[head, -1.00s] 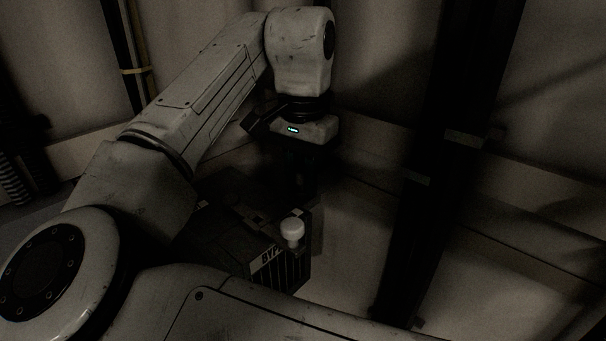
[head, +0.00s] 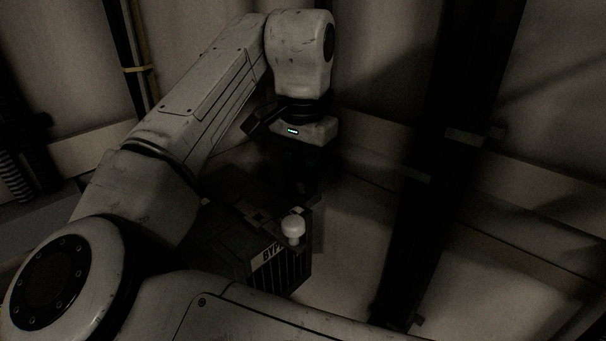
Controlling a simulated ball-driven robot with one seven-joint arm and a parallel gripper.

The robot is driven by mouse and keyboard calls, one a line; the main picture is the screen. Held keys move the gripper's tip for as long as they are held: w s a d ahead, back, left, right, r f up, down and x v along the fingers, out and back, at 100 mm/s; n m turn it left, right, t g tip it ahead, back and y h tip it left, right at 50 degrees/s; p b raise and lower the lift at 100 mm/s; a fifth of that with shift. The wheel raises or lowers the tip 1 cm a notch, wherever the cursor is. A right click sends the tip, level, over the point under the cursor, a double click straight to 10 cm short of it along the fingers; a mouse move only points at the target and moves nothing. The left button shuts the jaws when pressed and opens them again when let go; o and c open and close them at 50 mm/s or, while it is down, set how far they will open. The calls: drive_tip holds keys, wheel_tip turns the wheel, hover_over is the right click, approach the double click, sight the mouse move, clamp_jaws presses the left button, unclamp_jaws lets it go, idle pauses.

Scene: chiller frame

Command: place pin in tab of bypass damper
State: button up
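The bypass damper (head: 236,234) is a dark box with slatted front and a partly hidden label (head: 271,253) starting "BYP". A pale, round-headed knob (head: 293,228) stands upright at its front right corner; I cannot tell whether this is the pin. A small light-edged square fitting (head: 258,216) shows on the top; I cannot tell whether it is the tab. My gripper (head: 300,185) points down over the back right of the box. Its fingers are dark against shadow, so their opening and anything between them cannot be made out.
A dark upright beam (head: 437,160) stands to the right of the box. Pale wall panels and a ledge (head: 480,210) lie behind and right. A pipe with a yellow band (head: 137,70) runs at the upper left. A dark ribbed hose (head: 18,170) is at the far left.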

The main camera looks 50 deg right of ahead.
drive_tip(key=shift+s+f, duration=0.2)
drive_tip(key=shift+f, duration=0.3)
wheel_tip(320, 180, up, 14)
drive_tip(key=shift+f+p, duration=0.25)
drive_tip(key=shift+p, duration=0.15)
